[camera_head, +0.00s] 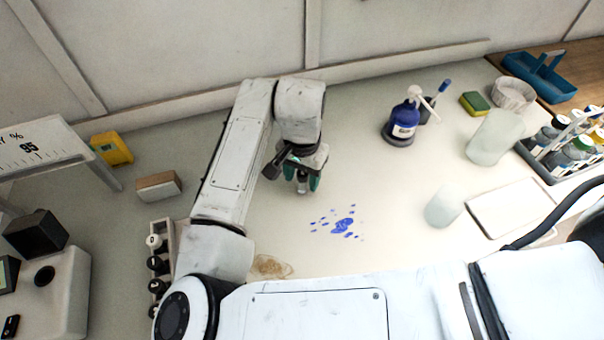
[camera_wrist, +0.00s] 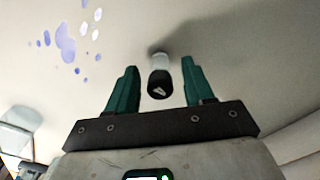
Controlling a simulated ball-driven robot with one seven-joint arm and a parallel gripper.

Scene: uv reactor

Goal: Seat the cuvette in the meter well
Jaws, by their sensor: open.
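A small vial with a black cap and pale body, which looks like the cuvette (camera_wrist: 160,83), stands on the bench in the wrist view. My gripper (camera_wrist: 155,80) is open, with one green finger on each side of the cap and a gap visible to both. In the head view my gripper (camera_head: 303,182) points down at the bench, and the vial is mostly hidden there. A white instrument (camera_head: 62,298), which looks like the meter, stands at the lower left. It has a round dark opening (camera_head: 44,276) on top, seemingly the well.
Blue spots (camera_head: 343,226) lie on the bench right of my gripper. A rack of dark-capped vials (camera_head: 158,262) stands near my arm. The bench centre is mostly clear.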

